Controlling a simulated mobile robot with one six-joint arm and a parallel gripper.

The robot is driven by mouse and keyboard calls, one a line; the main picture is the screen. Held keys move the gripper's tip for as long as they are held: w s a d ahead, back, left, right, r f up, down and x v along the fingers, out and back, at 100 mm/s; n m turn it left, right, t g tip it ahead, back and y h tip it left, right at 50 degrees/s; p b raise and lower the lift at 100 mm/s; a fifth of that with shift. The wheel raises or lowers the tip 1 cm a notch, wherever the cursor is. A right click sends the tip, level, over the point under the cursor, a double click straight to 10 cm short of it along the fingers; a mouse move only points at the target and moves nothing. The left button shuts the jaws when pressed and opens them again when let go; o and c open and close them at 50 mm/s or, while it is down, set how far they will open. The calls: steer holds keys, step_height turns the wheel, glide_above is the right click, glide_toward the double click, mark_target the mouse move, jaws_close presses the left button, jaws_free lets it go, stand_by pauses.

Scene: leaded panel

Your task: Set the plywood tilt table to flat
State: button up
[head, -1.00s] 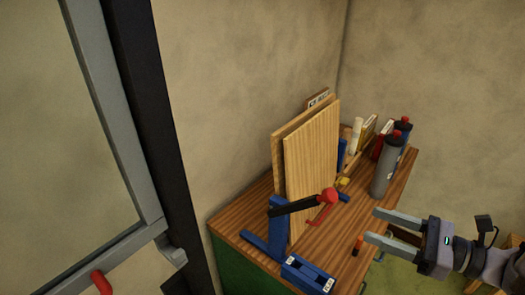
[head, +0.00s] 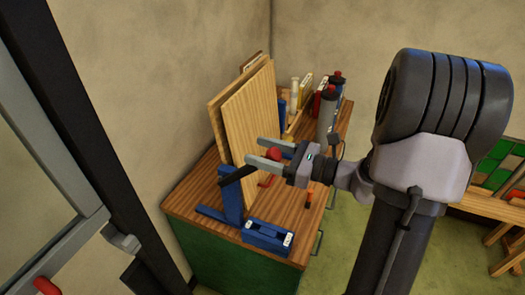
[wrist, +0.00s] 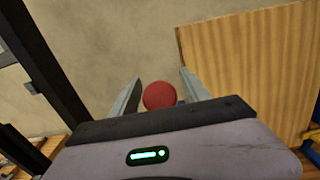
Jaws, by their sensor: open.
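The plywood tilt table (head: 256,118) stands steeply tilted, almost upright, on a blue stand (head: 232,200) on the wooden bench top. Its wood face also shows at right in the wrist view (wrist: 255,70). A black lever (head: 238,174) at its side ends in a round red knob (head: 275,154). My gripper (head: 254,152) is open at the knob, with one finger on each side of it. In the wrist view the knob (wrist: 159,95) sits between the two fingers, with gaps on both sides. The fingers partly hide the lever's end.
Another board (head: 217,122) leans behind the table by the wall. A blue box (head: 267,236) sits at the bench's front edge. A grey bottle (head: 327,115) and books stand at the back. A dark-framed window or door (head: 75,110) is at left.

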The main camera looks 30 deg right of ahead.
jaws_close()
stand_by(1.4)
